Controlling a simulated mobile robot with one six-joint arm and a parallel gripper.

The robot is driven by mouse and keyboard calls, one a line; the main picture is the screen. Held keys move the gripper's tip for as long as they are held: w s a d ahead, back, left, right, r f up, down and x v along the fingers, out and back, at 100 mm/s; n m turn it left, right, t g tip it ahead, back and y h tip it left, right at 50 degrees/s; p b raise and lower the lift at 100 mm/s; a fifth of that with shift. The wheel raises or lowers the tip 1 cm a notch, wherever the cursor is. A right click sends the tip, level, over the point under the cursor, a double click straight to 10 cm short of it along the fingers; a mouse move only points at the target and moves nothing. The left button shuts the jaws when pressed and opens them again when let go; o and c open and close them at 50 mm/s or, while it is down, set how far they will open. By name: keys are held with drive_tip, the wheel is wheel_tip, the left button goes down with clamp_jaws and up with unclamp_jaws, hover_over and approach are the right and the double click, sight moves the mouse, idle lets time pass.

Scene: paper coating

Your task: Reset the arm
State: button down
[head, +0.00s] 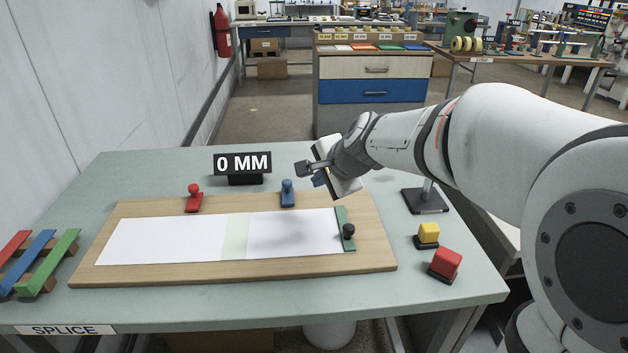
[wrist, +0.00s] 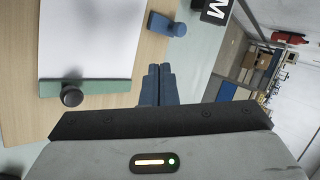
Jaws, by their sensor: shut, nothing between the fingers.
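My gripper (wrist: 159,85) is shut and empty. In the head view my gripper (head: 311,175) hangs above the back right part of the wooden board, apart from it, and my arm reaches in from the right. My gripper's fingertips are small and partly turned away in the head view.
The wooden board (head: 190,273) bears white paper (head: 165,240), a green bar with a black knob (head: 344,240), a red piece (head: 194,200) and a blue piece (head: 288,196). A "0 MM" sign (head: 242,163) stands behind. Yellow (head: 428,233) and red (head: 446,262) blocks sit right.

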drive_tip(key=shift+s+r, duration=0.1)
drive_tip(key=s+d+n+g+h+p, duration=0.2)
drive_tip(key=s+d+n+p, duration=0.2)
drive_tip(key=s, duration=0.7)
drive_tip(key=s+d+r+n+g+h+p, duration=0.1)
drive_tip(key=s+d+n+p, duration=0.4)
drive_tip(key=s, duration=0.7)
drive_tip(key=d+n+g+h, duration=0.1)
drive_tip(key=d+n, duration=0.1)
drive_tip(key=d, duration=0.1)
drive_tip(key=shift+s+r+n+g, duration=0.25)
drive_tip(key=shift+r+n+g, duration=0.05)
drive_tip(key=shift+n+g, duration=0.1)
